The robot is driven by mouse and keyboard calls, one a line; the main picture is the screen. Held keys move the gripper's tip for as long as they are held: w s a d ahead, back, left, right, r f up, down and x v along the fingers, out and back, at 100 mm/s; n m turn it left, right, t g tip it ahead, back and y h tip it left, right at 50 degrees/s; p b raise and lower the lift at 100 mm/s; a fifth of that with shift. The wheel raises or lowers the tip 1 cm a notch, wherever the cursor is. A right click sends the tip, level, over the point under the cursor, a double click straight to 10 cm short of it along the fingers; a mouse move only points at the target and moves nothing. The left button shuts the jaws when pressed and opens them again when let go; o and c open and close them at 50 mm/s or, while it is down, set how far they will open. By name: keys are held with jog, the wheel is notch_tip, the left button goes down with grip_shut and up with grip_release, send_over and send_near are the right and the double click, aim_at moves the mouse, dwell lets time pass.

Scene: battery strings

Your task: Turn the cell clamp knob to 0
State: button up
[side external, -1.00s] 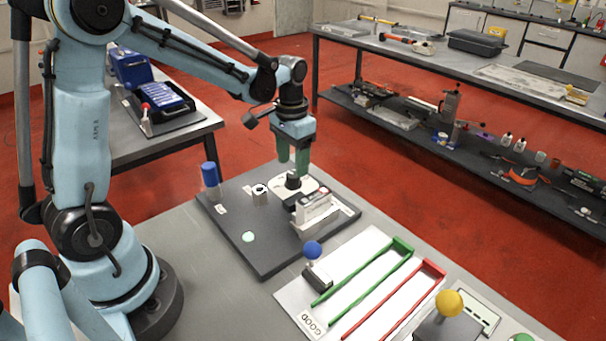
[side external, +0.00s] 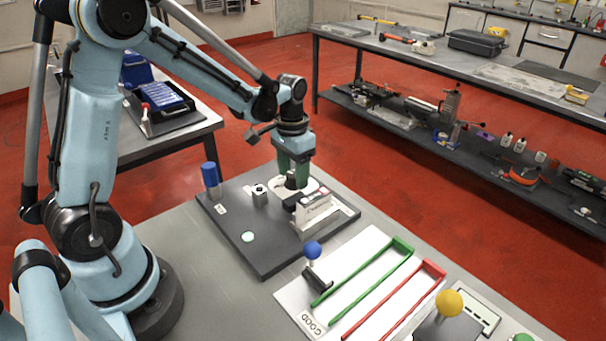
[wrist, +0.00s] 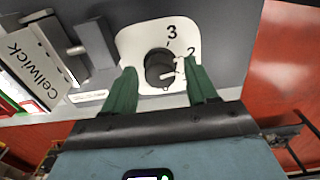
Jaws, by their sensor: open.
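The cell clamp knob (wrist: 158,68) is a dark round knob on a white dial plate (wrist: 136,40). The numbers 3 and 2 show on the plate; other numbers are hidden or not legible. The knob's white pointer line faces right, near the 2. My gripper (wrist: 160,72) is open, with one green finger on each side of the knob. I cannot tell whether the fingers touch it. In the side external view my gripper (side external: 291,180) is low over the dial plate (side external: 314,185), and its fingers hide the knob.
A white box labelled Cellwick (wrist: 30,62) sits close left of the dial in the wrist view. On the dark board (side external: 273,263) stand a blue-capped cylinder (side external: 210,175) and a small metal block (side external: 259,196). Green rails (side external: 365,270) and red rails (side external: 395,300) lie in front.

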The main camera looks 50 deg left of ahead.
jog(key=c, duration=0.9)
jog(key=m, duration=0.5)
jog(key=shift+m, duration=0.4)
jog(key=m, duration=0.4)
jog(key=shift+m, duration=0.9)
